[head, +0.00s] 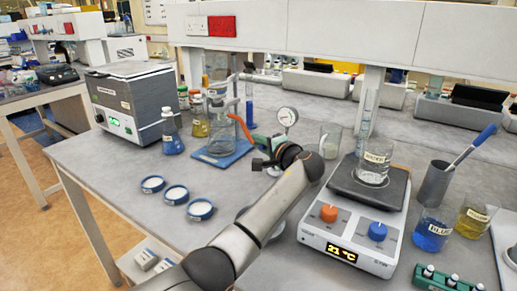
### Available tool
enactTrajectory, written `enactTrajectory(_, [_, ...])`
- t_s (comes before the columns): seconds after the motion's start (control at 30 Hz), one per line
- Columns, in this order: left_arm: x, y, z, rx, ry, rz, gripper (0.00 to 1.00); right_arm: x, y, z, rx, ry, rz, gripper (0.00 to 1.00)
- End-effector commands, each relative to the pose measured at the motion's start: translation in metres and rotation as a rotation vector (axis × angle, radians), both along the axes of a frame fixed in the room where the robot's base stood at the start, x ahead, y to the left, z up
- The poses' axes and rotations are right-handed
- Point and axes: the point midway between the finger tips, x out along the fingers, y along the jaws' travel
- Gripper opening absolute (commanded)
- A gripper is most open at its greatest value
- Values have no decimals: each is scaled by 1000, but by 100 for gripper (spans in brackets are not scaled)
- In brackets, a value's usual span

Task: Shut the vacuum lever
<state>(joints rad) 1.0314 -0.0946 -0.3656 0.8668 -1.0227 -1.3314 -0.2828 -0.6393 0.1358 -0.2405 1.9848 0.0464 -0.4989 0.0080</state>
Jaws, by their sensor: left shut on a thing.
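The vacuum lever (240,126) is a thin orange-red bar. It slants up to the left beside a green valve body (267,143), with a round white gauge (287,117) above. A glass flask (219,136) stands on a blue base (222,153) just left of it. My left gripper (260,163) is small and dark at the end of my grey arm. It is at the lower end of the lever, in front of the valve, and shut on the lever. The exact contact is too small to see clearly. My right gripper is out of view.
Several blue-rimmed dishes (174,195) lie at the left front. A hotplate (350,230) with a beaker (373,168) stands to the right of my arm. A grey box instrument (130,103) is at the back left. An empty glass beaker (330,140) stands behind my wrist.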

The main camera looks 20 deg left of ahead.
Motion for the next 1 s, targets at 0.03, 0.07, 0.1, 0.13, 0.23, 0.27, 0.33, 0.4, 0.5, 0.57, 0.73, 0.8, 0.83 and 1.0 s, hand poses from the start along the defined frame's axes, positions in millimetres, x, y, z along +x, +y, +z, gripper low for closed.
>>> enactTrajectory(0.03, [0, -1, -3, -1, 0, 19, 0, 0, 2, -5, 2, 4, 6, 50])
enactTrajectory(0.07, [-1, -1, -2, -1, 1, 30, 0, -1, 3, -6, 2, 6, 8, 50])
enactTrajectory(0.1, [-2, -2, -2, -1, 1, 43, 0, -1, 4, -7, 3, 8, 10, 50])
enactTrajectory(0.13, [-2, -2, -2, 0, 1, 52, 0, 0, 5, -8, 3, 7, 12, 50])
enactTrajectory(0.23, [-3, -3, -2, -1, 2, 76, 0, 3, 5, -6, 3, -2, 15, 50])
enactTrajectory(0.27, [-3, -3, -1, 0, 1, 81, 0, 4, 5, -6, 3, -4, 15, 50])
enactTrajectory(0.33, [-4, -3, -1, -1, 2, 90, 0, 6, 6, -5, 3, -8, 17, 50])
enactTrajectory(0.4, [-4, -3, -1, -1, 2, 98, 0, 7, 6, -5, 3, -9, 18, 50])
enactTrajectory(0.5, [-4, -3, -1, -2, 1, 104, 0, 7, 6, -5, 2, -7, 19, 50])
enactTrajectory(0.57, [-4, -3, -1, -2, 1, 106, 0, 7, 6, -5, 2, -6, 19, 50])
enactTrajectory(0.73, [-4, -3, -1, -2, 1, 106, 0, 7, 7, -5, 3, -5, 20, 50])
enactTrajectory(0.8, [-4, -3, -1, -1, 2, 106, 0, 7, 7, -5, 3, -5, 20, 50])
enactTrajectory(0.83, [-4, -3, -1, -1, 2, 106, 0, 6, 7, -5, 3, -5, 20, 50])
enactTrajectory(1.0, [-4, -3, -1, -1, 2, 104, 32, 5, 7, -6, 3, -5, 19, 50])
